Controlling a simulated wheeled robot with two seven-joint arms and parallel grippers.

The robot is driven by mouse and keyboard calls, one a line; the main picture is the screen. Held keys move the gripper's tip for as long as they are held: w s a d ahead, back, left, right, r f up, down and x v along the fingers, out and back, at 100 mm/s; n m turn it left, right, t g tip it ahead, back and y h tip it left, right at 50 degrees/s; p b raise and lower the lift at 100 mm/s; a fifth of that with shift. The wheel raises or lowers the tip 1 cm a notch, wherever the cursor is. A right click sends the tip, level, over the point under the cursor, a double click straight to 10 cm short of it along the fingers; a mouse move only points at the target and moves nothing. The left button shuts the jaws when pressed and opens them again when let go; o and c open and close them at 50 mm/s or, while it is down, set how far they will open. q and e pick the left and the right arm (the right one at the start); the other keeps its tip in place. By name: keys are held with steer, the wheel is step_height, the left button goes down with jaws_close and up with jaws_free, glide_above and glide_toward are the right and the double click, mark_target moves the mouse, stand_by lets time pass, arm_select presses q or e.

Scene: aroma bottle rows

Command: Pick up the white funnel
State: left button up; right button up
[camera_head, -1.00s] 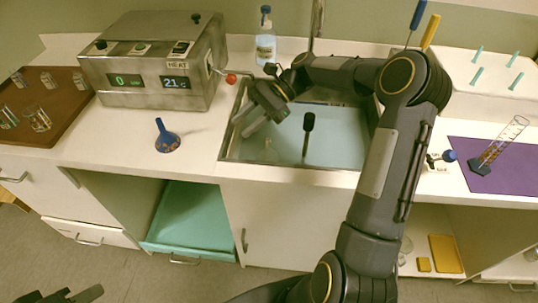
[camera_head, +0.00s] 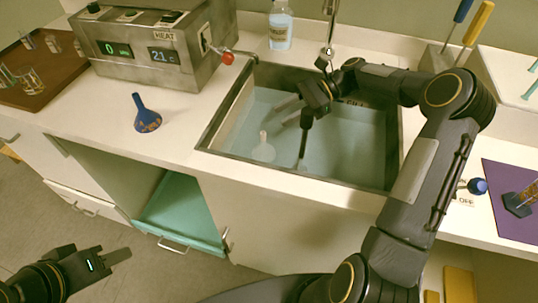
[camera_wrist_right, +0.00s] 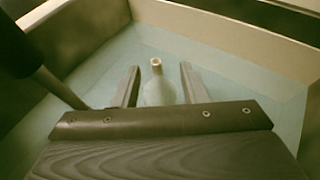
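The white funnel (camera_head: 263,150) stands in the sink with its narrow stem up. In the right wrist view the funnel (camera_wrist_right: 158,88) appears between my two spread fingers, farther out. My right gripper (camera_head: 284,111) is open over the sink, above and a little right of the funnel in the head view; its fingers also show in the right wrist view (camera_wrist_right: 159,78). Nothing is held in it. My left gripper (camera_head: 122,256) is at the lower left, away from the counter; whether its fingers are apart is unclear.
The sink (camera_head: 215,128) has raised walls around the funnel. A black-topped rod (camera_head: 304,135) stands in it beside my right gripper. A faucet (camera_head: 330,35) rises behind.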

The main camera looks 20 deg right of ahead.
mark_target(264, 143)
steer(key=a+f+b, duration=0.1)
steer(key=a+f, duration=0.1)
steer(key=a+f+b, duration=0.1)
steer(key=a+f, duration=0.1)
steer(key=s+a+f+b, duration=0.1)
steer(key=a+f, duration=0.1)
steer(key=a, duration=0.1)
stand_by(0.4)
jaws_close()
